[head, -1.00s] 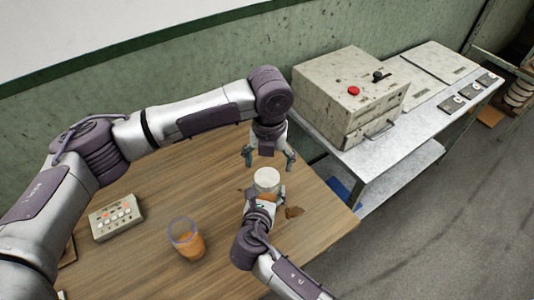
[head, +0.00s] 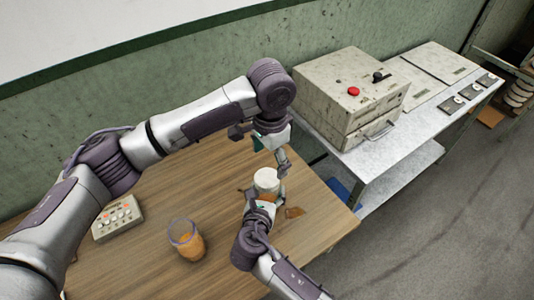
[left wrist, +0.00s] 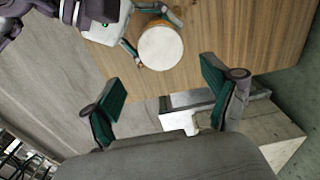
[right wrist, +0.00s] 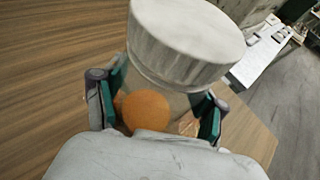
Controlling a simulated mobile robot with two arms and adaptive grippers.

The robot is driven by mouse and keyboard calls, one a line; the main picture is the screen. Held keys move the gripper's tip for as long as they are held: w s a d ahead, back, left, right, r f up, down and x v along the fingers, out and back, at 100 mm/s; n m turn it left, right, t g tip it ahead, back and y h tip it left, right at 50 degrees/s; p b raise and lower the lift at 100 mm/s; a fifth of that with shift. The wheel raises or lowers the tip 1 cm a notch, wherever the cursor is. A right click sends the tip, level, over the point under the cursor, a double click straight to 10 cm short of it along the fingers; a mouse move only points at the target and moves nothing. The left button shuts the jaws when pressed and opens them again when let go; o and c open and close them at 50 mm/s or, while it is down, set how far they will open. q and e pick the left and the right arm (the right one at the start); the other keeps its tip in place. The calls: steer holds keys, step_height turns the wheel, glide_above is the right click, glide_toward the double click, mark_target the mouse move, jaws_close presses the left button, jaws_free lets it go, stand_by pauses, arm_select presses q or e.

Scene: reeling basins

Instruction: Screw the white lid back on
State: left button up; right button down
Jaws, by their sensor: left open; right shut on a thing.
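A clear jar (right wrist: 172,98) with something orange inside stands near the table's right end. Its ribbed white lid (head: 266,180) sits on top of the jar; it also fills the top of the right wrist view (right wrist: 187,42) and shows from above in the left wrist view (left wrist: 160,47). I cannot tell how tightly it is seated. My right gripper (right wrist: 158,104) is shut on the jar below the lid, one finger on each side. My left gripper (head: 270,154) is open and empty above the lid, apart from it; its spread fingers show in the left wrist view (left wrist: 160,88).
A glass with orange contents (head: 186,240) and a button box (head: 118,218) stand left on the wooden table (head: 150,270). Brown scraps (head: 294,212) lie beside the jar. A metal side table (head: 400,147) carries a worn box with a red button (head: 350,100) beyond the right edge.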

mark_target(267, 178)
arm_select(q)
steer(key=n, duration=0.7)
steer(key=shift+r, duration=0.15)
steer(key=n, duration=0.6)
steer(key=shift+a+r+n, duration=0.1)
steer(key=shift+r+n, duration=0.05)
steer(key=shift+n, duration=0.25)
steer(key=n, duration=0.6)
steer(key=shift+a+r+n, duration=0.15)
steer(key=shift+n, duration=0.15)
steer(key=n, duration=0.6)
steer(key=shift+a+r, duration=0.1)
steer(key=shift+f, duration=4)
